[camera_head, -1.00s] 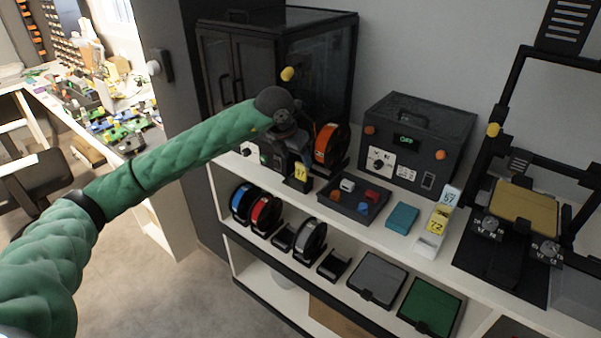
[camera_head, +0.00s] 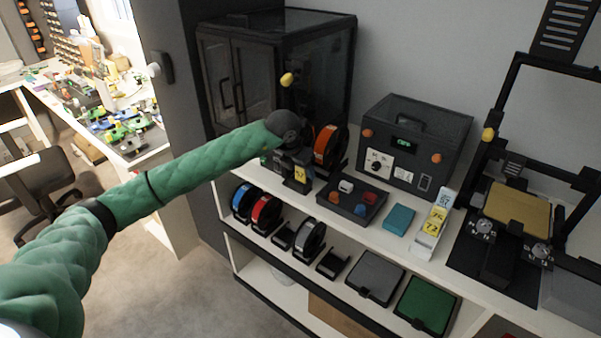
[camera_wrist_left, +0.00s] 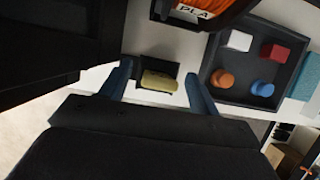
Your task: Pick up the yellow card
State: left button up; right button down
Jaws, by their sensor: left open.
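A yellow card (camera_head: 301,174) with a dark number stands upright in a small black stand on the upper shelf. My left gripper (camera_wrist_left: 158,90) is open, with a blue-grey finger on each side of the card and a gap to each. In the head view my left gripper (camera_head: 298,158) is just above and behind the card, partly hidden by the wrist. A white holder (camera_head: 426,243) farther right bears more yellow cards (camera_head: 433,224).
A black tray (camera_head: 345,212) with coloured pieces sits right of the stand. An orange spool (camera_head: 328,146) stands close behind, and a dark cabinet (camera_head: 238,75) is at the back left. A teal box (camera_head: 399,218) and a control box (camera_head: 411,150) are farther right.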

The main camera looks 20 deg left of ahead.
pick_arm(q)
jog(key=shift+f, duration=0.15)
jog(key=shift+c, duration=0.4)
jog(key=c, duration=1.1)
jog(key=shift+o, duration=0.2)
